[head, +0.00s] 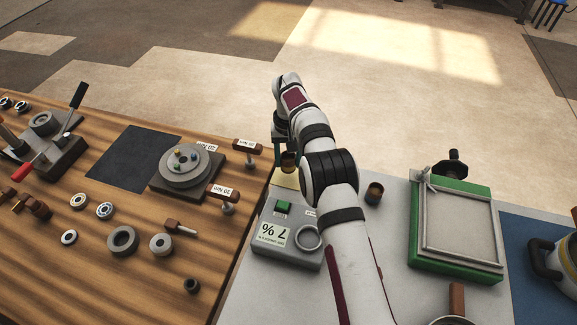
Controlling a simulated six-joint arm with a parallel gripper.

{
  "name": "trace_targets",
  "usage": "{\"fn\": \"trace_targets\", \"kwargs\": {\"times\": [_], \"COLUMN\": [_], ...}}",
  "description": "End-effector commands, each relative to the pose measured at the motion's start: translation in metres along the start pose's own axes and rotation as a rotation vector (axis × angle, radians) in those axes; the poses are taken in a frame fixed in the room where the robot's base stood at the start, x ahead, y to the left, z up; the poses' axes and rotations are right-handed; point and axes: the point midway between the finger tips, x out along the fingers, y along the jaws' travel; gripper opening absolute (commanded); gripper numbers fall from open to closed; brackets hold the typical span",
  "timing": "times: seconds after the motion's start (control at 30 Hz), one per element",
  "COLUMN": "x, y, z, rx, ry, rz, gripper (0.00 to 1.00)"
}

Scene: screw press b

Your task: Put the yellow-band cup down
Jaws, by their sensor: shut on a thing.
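My gripper (283,150) points down near the gap between the wooden bench and the grey table. It is shut on a small brown cup (289,163), partly hidden by the gripper and arm. A band colour on this cup is too small to tell. The cup is above or at a pale yellow pad (286,181); whether it touches cannot be told. A second dark brown cup (374,193) stands upright on the grey table, right of my arm.
A grey meter (285,255) with a "7 %" display, green button and ring stands in front of the pad. A green-framed tray (457,272) is at right. The wooden bench (100,285) holds rings, torque tools and a round fixture (186,165).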

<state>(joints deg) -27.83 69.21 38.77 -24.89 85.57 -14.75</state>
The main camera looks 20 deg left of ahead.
Motion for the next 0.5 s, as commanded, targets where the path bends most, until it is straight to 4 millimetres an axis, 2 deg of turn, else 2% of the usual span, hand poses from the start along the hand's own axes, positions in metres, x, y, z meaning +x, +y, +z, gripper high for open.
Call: {"fn": "trace_targets", "kwargs": {"times": [0.17,0.47,0.5], "x": [0.033,0.036,0.036], "y": [0.0,0.001,0.001], "z": [0.001,0.0,0.0], "rx": [0.001,0.001,0.001], "ry": [-0.003,0.0,0.0], "rz": [0.0,0.0,-0.001], "gripper": [0.0,0.0,0.53]}}
